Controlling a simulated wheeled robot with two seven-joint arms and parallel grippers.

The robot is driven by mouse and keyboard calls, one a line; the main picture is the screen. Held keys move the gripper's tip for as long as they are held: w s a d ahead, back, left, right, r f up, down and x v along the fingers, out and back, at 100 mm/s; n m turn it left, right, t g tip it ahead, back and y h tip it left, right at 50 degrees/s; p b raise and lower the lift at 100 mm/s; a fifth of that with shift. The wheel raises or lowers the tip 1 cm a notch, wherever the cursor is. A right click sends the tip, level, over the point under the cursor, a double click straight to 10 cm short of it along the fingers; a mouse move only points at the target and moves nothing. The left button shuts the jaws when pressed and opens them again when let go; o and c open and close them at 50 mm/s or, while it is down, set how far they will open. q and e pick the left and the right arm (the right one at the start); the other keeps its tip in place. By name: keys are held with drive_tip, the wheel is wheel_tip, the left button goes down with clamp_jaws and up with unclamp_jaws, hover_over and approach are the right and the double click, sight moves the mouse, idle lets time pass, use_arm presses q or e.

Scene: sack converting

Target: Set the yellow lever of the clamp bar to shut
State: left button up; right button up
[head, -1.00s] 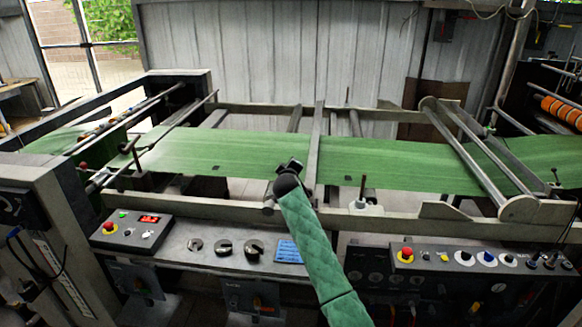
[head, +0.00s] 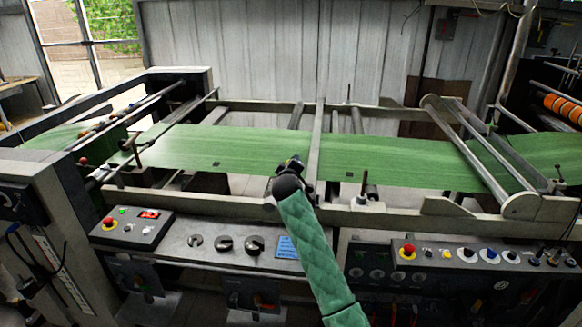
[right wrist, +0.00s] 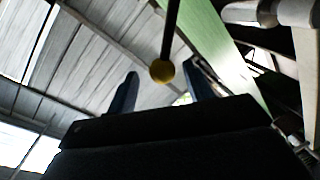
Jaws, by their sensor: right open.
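The yellow lever's ball knob (right wrist: 162,71) sits on a dark rod in the right wrist view, between the fingertips of my right gripper (right wrist: 160,76). The fingers are spread, with a gap on each side of the knob. In the head view my right gripper (head: 292,163) is at the near side of the clamp bar (head: 317,140), which crosses the green web. There the knob is hidden or too small to make out. My left gripper is in neither view.
The green web (head: 240,152) runs left to right through the machine frame. A left control panel (head: 132,228) and a right control panel (head: 465,256) stand along the near side. Rollers and rails (head: 480,150) lie to the right. A grey wall (head: 260,60) stands behind.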

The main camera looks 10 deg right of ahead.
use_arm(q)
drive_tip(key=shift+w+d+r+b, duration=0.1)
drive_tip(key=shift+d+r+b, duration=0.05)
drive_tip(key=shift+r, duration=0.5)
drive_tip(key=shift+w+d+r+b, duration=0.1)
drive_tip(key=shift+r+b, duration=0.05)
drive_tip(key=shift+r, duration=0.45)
use_arm(e)
drive_tip(key=shift+v, duration=1.5)
